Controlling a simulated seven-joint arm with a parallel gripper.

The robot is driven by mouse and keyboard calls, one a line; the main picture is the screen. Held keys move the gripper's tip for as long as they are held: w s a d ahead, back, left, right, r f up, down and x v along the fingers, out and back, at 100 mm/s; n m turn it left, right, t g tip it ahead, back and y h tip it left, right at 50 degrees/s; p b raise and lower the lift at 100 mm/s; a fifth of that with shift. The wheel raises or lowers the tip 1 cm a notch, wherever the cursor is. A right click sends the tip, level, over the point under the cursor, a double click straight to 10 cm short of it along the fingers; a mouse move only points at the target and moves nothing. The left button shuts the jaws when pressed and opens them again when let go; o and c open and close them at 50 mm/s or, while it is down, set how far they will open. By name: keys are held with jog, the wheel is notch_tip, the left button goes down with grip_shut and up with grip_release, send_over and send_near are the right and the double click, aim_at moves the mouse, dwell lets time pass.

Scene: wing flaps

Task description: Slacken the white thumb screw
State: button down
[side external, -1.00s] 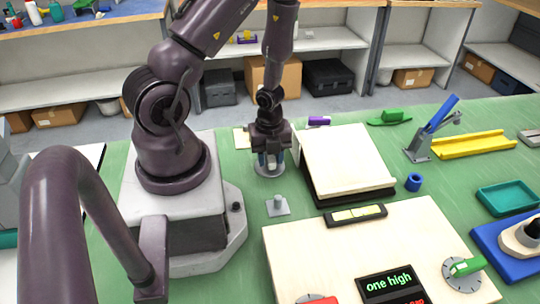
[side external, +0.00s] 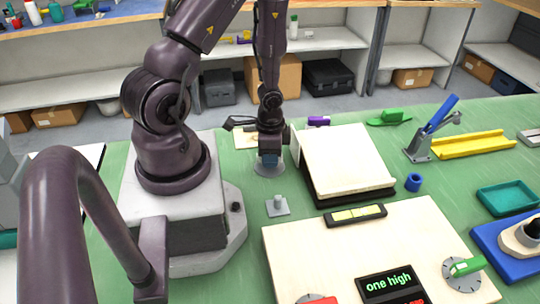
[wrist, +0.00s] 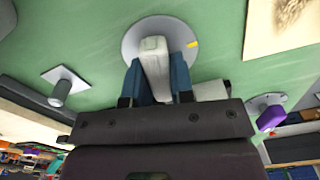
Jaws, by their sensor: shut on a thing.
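The white thumb screw (wrist: 153,45) stands on a round grey disc (wrist: 132,42) with a yellow mark on its rim. My gripper (wrist: 157,72) has its blue fingers closed on either side of the screw's white bar. In the side external view my gripper (side external: 268,160) points straight down over the disc (side external: 270,171), just left of the pale slanted box. There the screw is hidden by the fingers.
A small grey post on a square plate (side external: 278,207) stands in front of the disc. The pale slanted box (side external: 345,155) is close on the right. A purple piece (side external: 318,121) lies behind. A wooden panel (side external: 300,255) with a display reading "one high" lies in front.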

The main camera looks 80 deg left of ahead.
jog(key=n, duration=0.3)
jog(key=shift+n, duration=0.4)
jog(key=c, duration=0.9)
grip_release()
jog(key=shift+r, duration=0.1)
jog(key=shift+r, duration=3.85)
